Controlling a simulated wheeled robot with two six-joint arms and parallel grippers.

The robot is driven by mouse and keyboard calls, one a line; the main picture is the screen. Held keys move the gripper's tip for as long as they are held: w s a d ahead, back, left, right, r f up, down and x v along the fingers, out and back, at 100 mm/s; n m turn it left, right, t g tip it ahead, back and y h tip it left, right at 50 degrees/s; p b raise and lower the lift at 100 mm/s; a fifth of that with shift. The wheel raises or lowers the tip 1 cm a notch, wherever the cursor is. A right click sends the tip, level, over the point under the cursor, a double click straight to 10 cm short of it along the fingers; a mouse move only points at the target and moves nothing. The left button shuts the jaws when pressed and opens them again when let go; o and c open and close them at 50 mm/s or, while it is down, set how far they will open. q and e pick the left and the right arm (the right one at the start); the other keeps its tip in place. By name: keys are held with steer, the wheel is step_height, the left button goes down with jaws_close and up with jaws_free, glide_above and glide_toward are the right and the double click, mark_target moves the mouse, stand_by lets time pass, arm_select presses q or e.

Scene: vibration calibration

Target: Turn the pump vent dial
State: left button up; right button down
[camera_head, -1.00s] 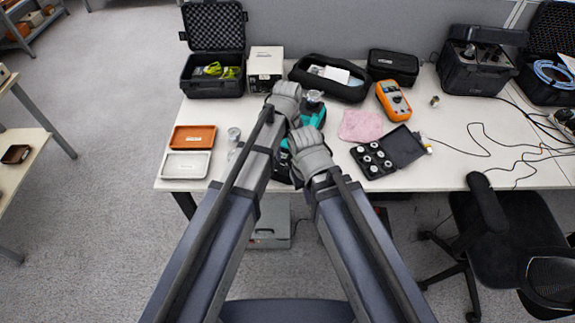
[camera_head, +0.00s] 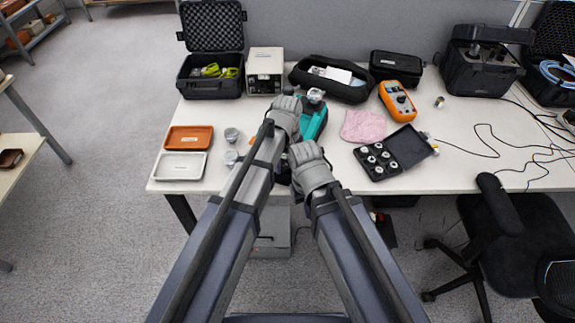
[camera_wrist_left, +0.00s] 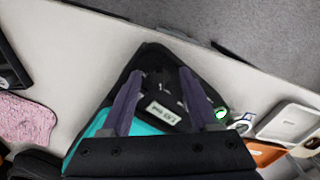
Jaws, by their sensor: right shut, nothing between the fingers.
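A teal-and-black device (camera_head: 314,121), which looks like the pump, stands near the middle of the table, partly hidden by my grippers in the head view. In the left wrist view the teal-and-black device (camera_wrist_left: 158,112) shows a dark top with a white label. I cannot make out a vent dial for certain. My left gripper (camera_head: 287,103) is over the device's left side. In the left wrist view my left gripper (camera_wrist_left: 161,73) has its fingers spread over the dark top, with nothing held between them. My right gripper (camera_head: 303,150) is shut and empty, nearer the table's front edge.
A white box with a dark panel (camera_head: 264,72) and an open black case (camera_head: 211,88) stand behind. Orange (camera_head: 189,138) and white (camera_head: 181,166) trays lie left. A pink cloth (camera_head: 363,126), orange meter (camera_head: 397,99) and black case of round parts (camera_head: 408,147) lie right.

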arm_select(q)
jaws_close()
stand_by(0.6)
steer(key=m, duration=1.4)
steer(key=shift+m, duration=1.9)
